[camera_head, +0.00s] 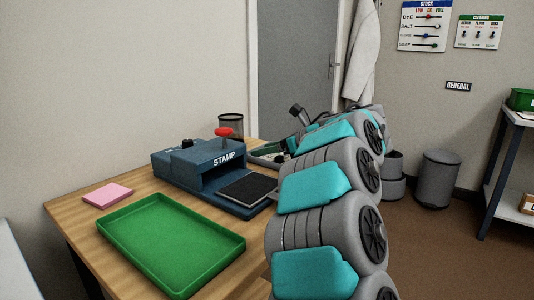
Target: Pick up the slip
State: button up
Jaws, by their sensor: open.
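A flat pink rectangle (108,195), which looks like the slip or a pad of slips, lies on the wooden table (68,218) at its left end, behind the green tray (172,244). My arm rises on the right side of the view and reaches toward the far end of the table. My gripper (298,116) is at the arm's far end, small and partly hidden, near the back right of the table. It is open, well to the right of the pink rectangle and apart from it. I see nothing held in it.
A blue stamp machine (200,167) with a red knob (224,132) and a dark pad (248,188) stands mid-table. Behind it is a dark mesh cup (231,126). A grey tray-like item beside my arm is partly hidden. Bins (437,178) and a shelf (515,117) stand right.

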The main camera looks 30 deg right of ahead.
jog(key=shift+w+a+f, duration=0.15)
jog(key=shift+w+f, duration=0.05)
jog(key=shift+w, duration=0.2)
jog(key=shift+c, duration=0.3)
grip_shut()
